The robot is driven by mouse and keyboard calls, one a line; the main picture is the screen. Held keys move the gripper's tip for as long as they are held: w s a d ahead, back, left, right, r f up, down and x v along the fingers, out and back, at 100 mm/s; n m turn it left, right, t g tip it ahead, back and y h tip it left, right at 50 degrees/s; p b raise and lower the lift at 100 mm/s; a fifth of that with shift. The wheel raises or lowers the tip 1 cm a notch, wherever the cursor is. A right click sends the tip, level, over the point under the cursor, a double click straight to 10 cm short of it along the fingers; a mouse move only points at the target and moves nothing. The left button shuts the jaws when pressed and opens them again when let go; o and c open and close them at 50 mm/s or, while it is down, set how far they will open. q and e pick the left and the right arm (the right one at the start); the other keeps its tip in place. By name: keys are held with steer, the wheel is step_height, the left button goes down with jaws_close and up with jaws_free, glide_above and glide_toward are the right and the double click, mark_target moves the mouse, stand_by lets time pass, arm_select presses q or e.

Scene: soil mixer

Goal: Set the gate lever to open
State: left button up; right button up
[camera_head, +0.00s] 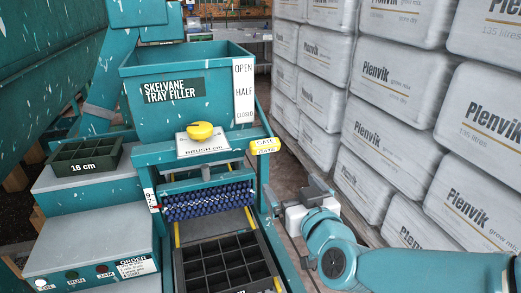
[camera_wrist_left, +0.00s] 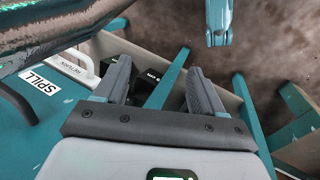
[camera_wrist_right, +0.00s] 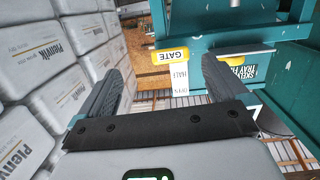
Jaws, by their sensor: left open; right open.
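The gate lever's yellow handle (camera_head: 265,146), marked GATE, sticks out at the right side of the teal tray filler (camera_head: 140,90). It sits below the white plate (camera_head: 244,92) that reads OPEN, HALF and CLOSED from top to bottom, nearest the CLOSED end. The right wrist view shows the handle (camera_wrist_right: 171,56) ahead, between the finger directions, with the scale plate (camera_wrist_right: 180,80) by it. My right gripper (camera_head: 297,196) is open and empty, below and right of the handle, apart from it. My left gripper (camera_wrist_left: 158,72) is open and empty, seen only in the left wrist view.
Stacked white Plenvik bags (camera_head: 395,110) wall off the right side. A yellow brush knob (camera_head: 200,130) and a blue brush roller (camera_head: 208,201) sit left of the lever. A dark cell tray (camera_head: 225,265) lies below. An order panel (camera_head: 95,270) stands lower left.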

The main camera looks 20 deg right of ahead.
mark_target(267, 149)
steer(key=shift+t+y, duration=0.3)
steer(key=shift+t, duration=0.4)
steer(key=w+b, duration=0.1)
steer(key=w, duration=0.4)
steer(key=w+a+r, duration=0.1)
steer(key=w, duration=0.3)
steer(key=w+r+b, duration=0.1)
steer(key=w, duration=0.4)
steer(key=shift+w+a+r+b, duration=0.1)
steer(key=shift+w+a+b, duration=0.15)
steer(key=shift+w+b, duration=0.1)
